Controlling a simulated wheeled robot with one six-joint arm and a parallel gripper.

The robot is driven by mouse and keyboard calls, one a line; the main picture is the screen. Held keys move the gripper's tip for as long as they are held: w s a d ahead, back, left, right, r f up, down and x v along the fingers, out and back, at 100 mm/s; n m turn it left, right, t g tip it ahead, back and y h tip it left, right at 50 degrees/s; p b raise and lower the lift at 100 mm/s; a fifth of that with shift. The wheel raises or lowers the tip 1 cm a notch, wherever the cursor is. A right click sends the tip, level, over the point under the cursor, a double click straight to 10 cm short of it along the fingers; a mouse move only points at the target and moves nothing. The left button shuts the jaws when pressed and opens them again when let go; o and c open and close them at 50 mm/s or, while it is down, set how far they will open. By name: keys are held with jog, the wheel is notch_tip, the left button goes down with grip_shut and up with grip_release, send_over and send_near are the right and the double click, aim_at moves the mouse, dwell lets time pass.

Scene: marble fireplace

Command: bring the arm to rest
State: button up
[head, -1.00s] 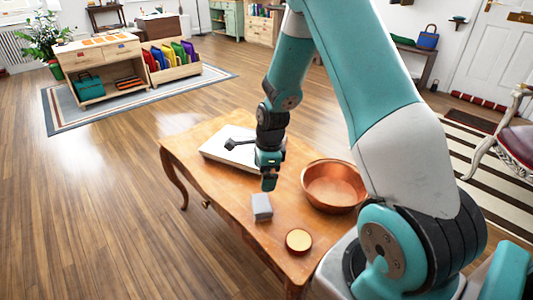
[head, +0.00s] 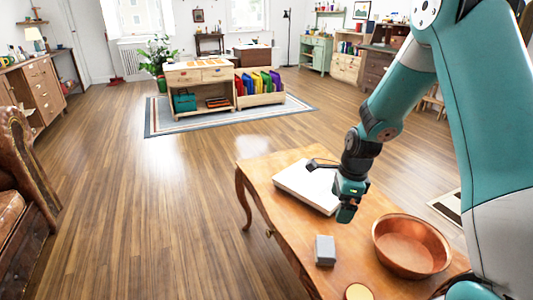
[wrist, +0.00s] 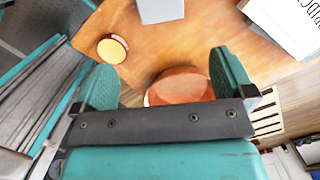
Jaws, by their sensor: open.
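My gripper (head: 346,211) hangs above the wooden table in the head view, between a white flat slab and a copper bowl. In the wrist view my gripper (wrist: 170,80) has its two teal fingers wide apart with nothing between them. My arm reaches in from the right side of the head view, bent, with the wrist pointing down.
The wooden table (head: 290,232) bears the white slab (head: 308,184), a grey box (head: 325,250), a copper bowl (head: 411,246) and a round yellow-topped tin (head: 358,292). A leather armchair (head: 25,190) stands at the left. The wooden floor (head: 150,220) between is clear.

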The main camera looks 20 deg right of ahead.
jog(key=shift+r, duration=0.1)
jog(key=s+a+r+n+y, duration=0.1)
jog(key=s+a+r+n, duration=0.3)
jog(key=a+r+n, duration=0.35)
jog(key=s+a+r+n+y, duration=0.1)
jog(key=s+a+r+n, duration=0.2)
jog(key=a+r+n, duration=0.45)
jog(key=s+a+r+n+y, duration=0.1)
jog(key=s+a+r+n, duration=0.1)
jog(key=s+a+n, duration=0.4)
jog(key=s+a+r+n, duration=0.2)
jog(key=s+a+n, duration=0.1)
jog(key=s+n, duration=0.65)
notch_tip(320, 180, up, 21)
jog(key=w+p, duration=0.1)
jog(key=p, duration=1.9)
jog(key=shift+f+g, duration=0.2)
jog(key=shift+g, duration=0.1)
